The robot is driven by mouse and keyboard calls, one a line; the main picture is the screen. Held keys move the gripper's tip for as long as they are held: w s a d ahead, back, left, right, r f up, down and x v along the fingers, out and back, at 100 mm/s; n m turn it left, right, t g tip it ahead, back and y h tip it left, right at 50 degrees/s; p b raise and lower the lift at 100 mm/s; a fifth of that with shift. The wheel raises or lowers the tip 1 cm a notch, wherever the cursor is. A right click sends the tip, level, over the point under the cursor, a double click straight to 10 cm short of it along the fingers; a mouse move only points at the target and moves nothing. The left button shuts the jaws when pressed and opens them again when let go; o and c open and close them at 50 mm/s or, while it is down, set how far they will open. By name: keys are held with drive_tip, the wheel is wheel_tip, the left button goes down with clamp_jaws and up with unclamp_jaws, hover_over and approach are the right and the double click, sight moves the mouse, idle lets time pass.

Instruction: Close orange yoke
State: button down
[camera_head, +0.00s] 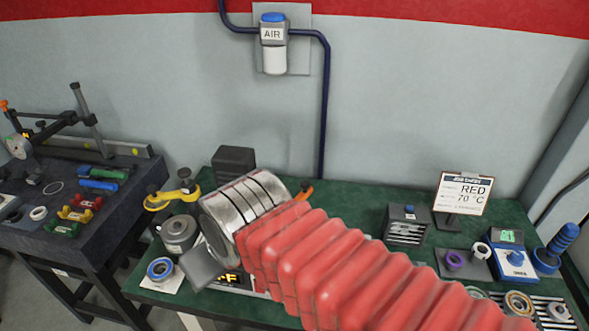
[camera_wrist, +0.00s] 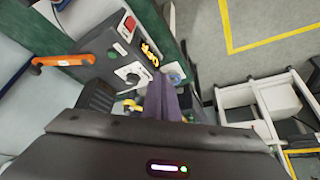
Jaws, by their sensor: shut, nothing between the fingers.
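The orange yoke handle (camera_wrist: 62,61) shows at the left of the wrist view, lying beside the dark control box (camera_wrist: 108,62). A small orange tip (camera_head: 304,190) shows past my arm in the head view, probably the same handle. Most of the yoke is hidden there by my arm, and I cannot tell its exact angle. My gripper (camera_wrist: 163,82) is shut and empty. It is over the box's front side, near the lit display (camera_wrist: 149,52), to the right of the orange handle and apart from it. In the head view my arm hides the fingertips.
The box carries a red button (camera_wrist: 130,23) and a knob (camera_wrist: 132,76). On the green bench (camera_head: 340,205) stand a metal pot (camera_head: 179,231), a blue ring (camera_head: 160,268), a yellow tool (camera_head: 172,199), a slotted block (camera_head: 408,224) and a sign (camera_head: 463,193). The back middle is fairly clear.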

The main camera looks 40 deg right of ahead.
drive_tip(key=shift+d, duration=0.1)
drive_tip(key=w+d+r+g, duration=0.1)
drive_tip(key=w+d+r, duration=0.2)
drive_tip(key=w+d, duration=0.35)
drive_tip(key=w+d+r, duration=0.2)
drive_tip(key=w+d, duration=0.3)
drive_tip(key=d, duration=0.3)
drive_tip(key=w+d, duration=0.2)
drive_tip(key=d, duration=0.7)
drive_tip(key=w+d+f, duration=0.1)
drive_tip(key=w+d, duration=0.1)
drive_tip(key=d, duration=0.8)
drive_tip(key=shift+f+n+g, duration=0.2)
drive_tip(key=shift+n+g, duration=0.1)
drive_tip(key=shift+a, duration=0.1)
wheel_tip(320, 180, down, 10)
drive_tip(key=shift+s, duration=0.25)
